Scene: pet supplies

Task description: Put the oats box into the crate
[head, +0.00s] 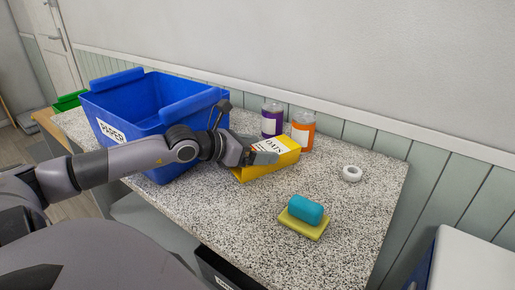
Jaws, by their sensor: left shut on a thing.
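The oats box (281,164), yellow with a white and orange label reading OATS, lies on the speckled countertop near its middle. My left gripper (262,156) reaches in from the left and is shut on the oats box; its fingers hide part of the box's left side. The blue crate (148,128) with a white PAPER label stands on the left of the counter, behind and left of my forearm. My wrist hides part of the crate's right side. My right gripper is not in view.
A purple jar (272,120) and an orange jar (303,131) stand close behind the oats box. A white tape roll (352,173) lies to the right. A teal roll (305,209) rests on a yellow sponge (303,226) in front. The counter's right side is mostly clear.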

